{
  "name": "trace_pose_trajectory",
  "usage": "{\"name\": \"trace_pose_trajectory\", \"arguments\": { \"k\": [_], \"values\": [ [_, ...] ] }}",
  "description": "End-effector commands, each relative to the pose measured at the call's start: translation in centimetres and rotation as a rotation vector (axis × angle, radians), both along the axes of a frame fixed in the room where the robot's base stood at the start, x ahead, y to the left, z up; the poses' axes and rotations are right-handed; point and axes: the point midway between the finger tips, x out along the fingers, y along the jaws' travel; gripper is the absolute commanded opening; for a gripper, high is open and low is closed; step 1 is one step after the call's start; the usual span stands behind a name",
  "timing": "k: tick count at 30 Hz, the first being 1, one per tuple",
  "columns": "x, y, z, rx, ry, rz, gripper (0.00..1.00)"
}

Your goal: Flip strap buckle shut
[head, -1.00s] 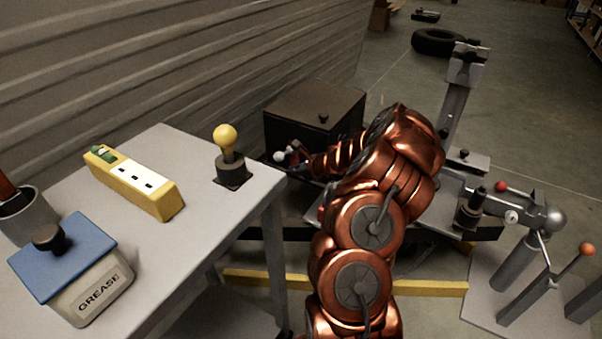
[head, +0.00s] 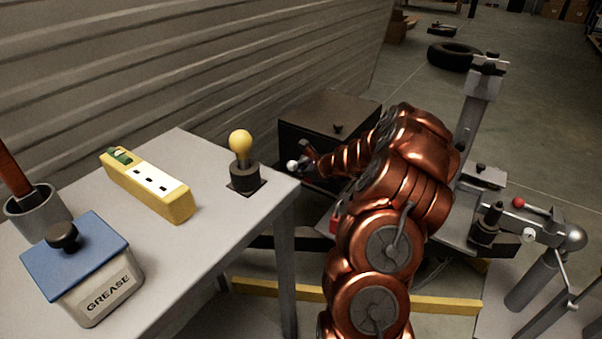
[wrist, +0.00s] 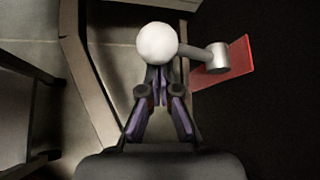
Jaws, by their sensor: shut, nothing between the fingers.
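A short lever with a white ball knob (wrist: 158,43) runs to a grey pivot cylinder (wrist: 217,57) on a red plate (wrist: 232,72), on the side of a dark box. I take this for the buckle, but no strap is clearly visible. The white knob also shows in the head view (head: 292,165), just left of my arm's end. My gripper (wrist: 160,96) is shut and empty, its purple fingers pointing toward the knob. The knob overlaps the fingertips in the wrist view; I cannot tell whether they touch. In the head view the fingers are small and unclear.
A grey table at left holds a grease box (head: 85,270), a yellow power strip (head: 150,185) and a yellow-knobbed lever (head: 240,150). The dark box (head: 310,140) stands behind my arm. Metal fixtures (head: 520,225) with levers stand at right. Open floor lies beyond.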

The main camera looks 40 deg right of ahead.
Motion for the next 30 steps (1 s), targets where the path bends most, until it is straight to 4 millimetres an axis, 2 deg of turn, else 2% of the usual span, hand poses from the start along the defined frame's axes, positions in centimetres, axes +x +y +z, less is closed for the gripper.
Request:
{"name": "trace_pose_trajectory", "arguments": {
  "k": [30],
  "values": [
    [0.7, 1.2, 1.0, 0.085, 0.033, 0.020, 0.00]
  ]
}}
